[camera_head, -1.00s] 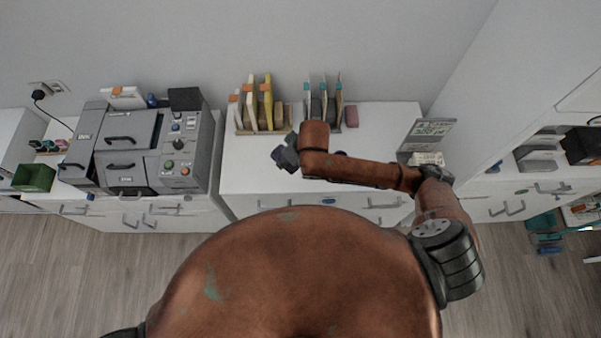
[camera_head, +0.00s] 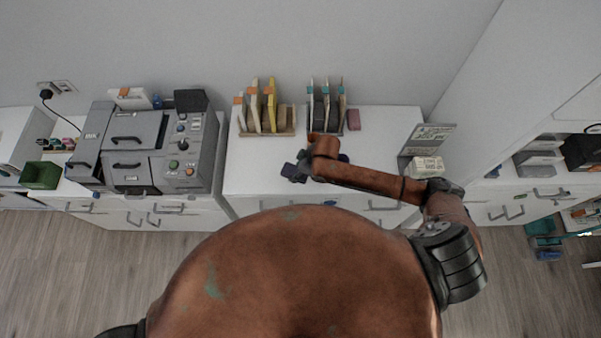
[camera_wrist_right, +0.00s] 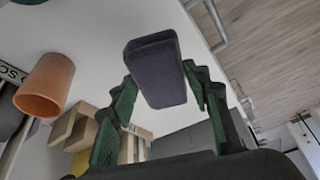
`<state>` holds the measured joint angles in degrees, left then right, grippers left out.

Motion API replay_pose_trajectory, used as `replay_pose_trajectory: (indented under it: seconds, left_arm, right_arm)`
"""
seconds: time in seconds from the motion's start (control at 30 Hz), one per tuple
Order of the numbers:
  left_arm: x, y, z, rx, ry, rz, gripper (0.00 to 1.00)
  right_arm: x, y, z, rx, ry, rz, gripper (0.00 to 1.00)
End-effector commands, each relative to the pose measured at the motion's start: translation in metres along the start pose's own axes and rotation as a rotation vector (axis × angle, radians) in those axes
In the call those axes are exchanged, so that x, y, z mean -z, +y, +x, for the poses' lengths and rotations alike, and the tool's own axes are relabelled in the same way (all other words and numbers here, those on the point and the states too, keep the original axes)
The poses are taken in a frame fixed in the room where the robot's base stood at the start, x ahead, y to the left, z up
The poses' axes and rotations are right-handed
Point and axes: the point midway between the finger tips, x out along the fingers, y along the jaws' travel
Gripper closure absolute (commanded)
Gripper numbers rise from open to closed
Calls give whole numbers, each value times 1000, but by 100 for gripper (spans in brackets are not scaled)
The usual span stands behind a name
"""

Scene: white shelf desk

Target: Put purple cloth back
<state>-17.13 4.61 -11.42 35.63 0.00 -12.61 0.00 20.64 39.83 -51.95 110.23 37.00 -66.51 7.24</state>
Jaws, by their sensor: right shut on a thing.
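The purple cloth (camera_wrist_right: 158,70) looks like a dark purple folded block in the right wrist view. My right gripper (camera_wrist_right: 155,100), with green-lined fingers, is shut on it, one finger on each side. In the head view my right gripper (camera_head: 297,171) is over the white desk, in front of the racks. The cloth cannot be told apart from the gripper there. My left gripper is not in view.
Two upright racks stand at the back of the white desk (camera_head: 260,180), one with yellow and cream boards (camera_head: 268,105), one with teal-tabbed boards (camera_head: 325,103). A grey machine (camera_head: 150,150) stands left, a sign (camera_head: 430,138) right. The wrist view shows an orange cup (camera_wrist_right: 46,85).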

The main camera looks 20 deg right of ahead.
Motion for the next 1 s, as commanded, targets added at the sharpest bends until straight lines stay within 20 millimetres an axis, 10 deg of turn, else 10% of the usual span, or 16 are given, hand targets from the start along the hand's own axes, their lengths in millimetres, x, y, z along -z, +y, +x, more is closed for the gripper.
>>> replay_pose_trajectory:
  seconds: [0.9,0.93,1.0]
  left_arm:
    - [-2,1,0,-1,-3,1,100]
    - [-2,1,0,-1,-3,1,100]
    - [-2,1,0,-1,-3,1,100]
  right_arm:
    - [-26,18,49,-1,1,-1,79]
    - [-26,18,49,-1,1,-1,54]
    - [-26,18,49,-1,1,-1,49]
